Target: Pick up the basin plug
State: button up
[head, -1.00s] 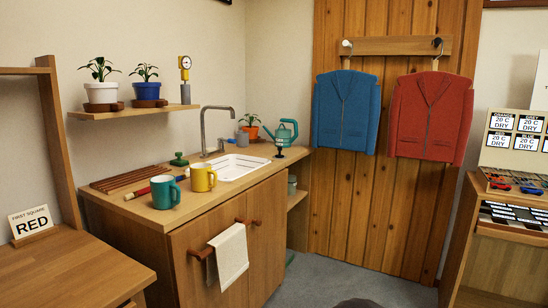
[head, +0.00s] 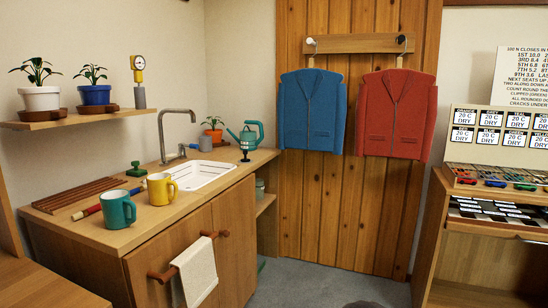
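A small dark piece with a flared foot (head: 245,157), which looks like the basin plug, stands on the wooden counter (head: 112,238) just right of the white basin (head: 203,176). It is in front of the teal watering can (head: 248,136). It is too small to make out fully. A small green knobbed object (head: 137,170) sits left of the basin. My gripper is not in view.
A teal mug (head: 117,210) and a yellow mug (head: 161,189) stand at the counter's front edge. The grey tap (head: 163,138) rises behind the basin. A towel (head: 197,272) hangs on the cabinet front. Grey floor (head: 300,285) is clear ahead.

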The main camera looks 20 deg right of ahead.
aim_at(245, 152)
jog(key=z, duration=0.9)
jog(key=i, duration=1.05)
jog(key=z, duration=0.7)
jog(key=i, duration=1.35)
jog(key=u, duration=1.35)
jog(key=i, duration=0.8)
jog(key=u, duration=0.9)
